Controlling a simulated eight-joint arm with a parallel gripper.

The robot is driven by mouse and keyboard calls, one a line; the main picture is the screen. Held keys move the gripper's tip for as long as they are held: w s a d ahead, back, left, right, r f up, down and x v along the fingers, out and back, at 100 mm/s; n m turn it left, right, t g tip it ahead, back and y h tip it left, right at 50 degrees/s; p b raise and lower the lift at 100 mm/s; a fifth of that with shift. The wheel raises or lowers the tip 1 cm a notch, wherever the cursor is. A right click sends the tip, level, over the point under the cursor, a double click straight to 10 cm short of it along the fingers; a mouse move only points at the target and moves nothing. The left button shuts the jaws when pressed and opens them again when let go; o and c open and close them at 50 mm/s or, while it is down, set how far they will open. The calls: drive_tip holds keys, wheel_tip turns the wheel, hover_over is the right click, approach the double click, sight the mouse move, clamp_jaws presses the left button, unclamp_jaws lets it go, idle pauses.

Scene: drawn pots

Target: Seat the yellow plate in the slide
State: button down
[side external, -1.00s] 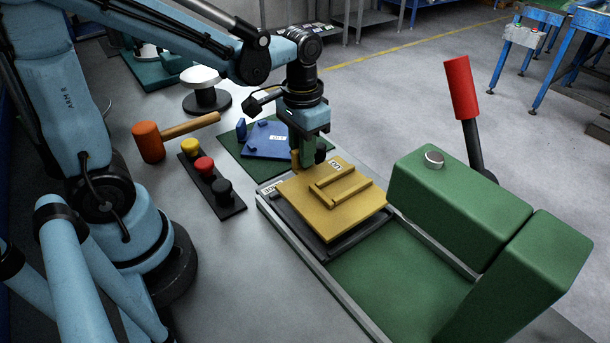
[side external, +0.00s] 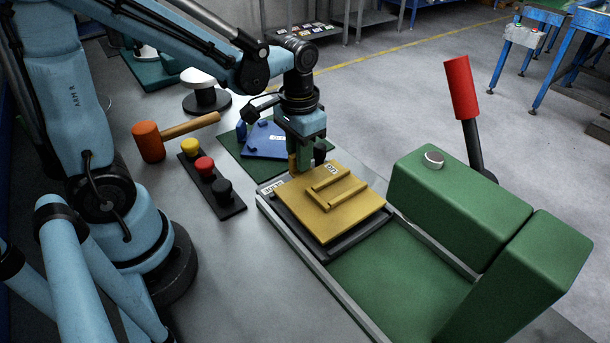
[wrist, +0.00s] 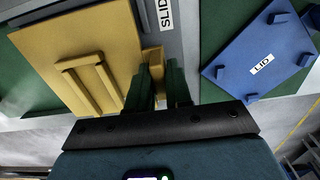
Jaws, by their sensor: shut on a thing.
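The yellow plate (side external: 306,204), a flat square with raised bars on top, is over the dark slide (side external: 345,246) in the side view. It looks level and covers most of the slide; I cannot tell whether it rests fully on it or sits slightly above. My gripper (side external: 303,162) is at the plate's far left edge, shut on its upright yellow tab. In the wrist view the plate (wrist: 45,45) is at upper left, and my gripper's green fingers (wrist: 160,86) close around the tab (wrist: 153,57). The slide's grey labelled edge (wrist: 174,60) shows beside the plate.
A green press (side external: 460,205) with a red-handled lever (side external: 460,88) stands right of the slide. A blue lid (side external: 262,147) lies on a green mat behind my gripper. A mallet (side external: 148,142) and a button strip (side external: 206,172) lie to the left.

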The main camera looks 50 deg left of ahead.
drive_tip(key=shift+f, duration=0.95)
idle(0.8)
drive_tip(key=c, duration=1)
unclamp_jaws()
drive_tip(key=shift+o, duration=0.2)
drive_tip(key=shift+r, duration=0.1)
wheel_tip(320, 180, up, 12)
drive_tip(key=shift+d+f, duration=0.1)
drive_tip(key=s+t, duration=0.1)
drive_tip(key=f+t, duration=0.1)
drive_tip(key=t, duration=0.1)
drive_tip(key=shift+s+d, duration=0.1)
drive_tip(key=shift+s, duration=0.3)
drive_tip(key=f+t, duration=0.1)
drive_tip(key=t, duration=0.1)
drive_tip(key=s+t, duration=0.1)
drive_tip(key=t, duration=0.1)
drive_tip(key=shift+s+d+f, duration=0.1)
drive_tip(key=shift+d+f, duration=0.05)
drive_tip(key=shift+f, duration=0.25)
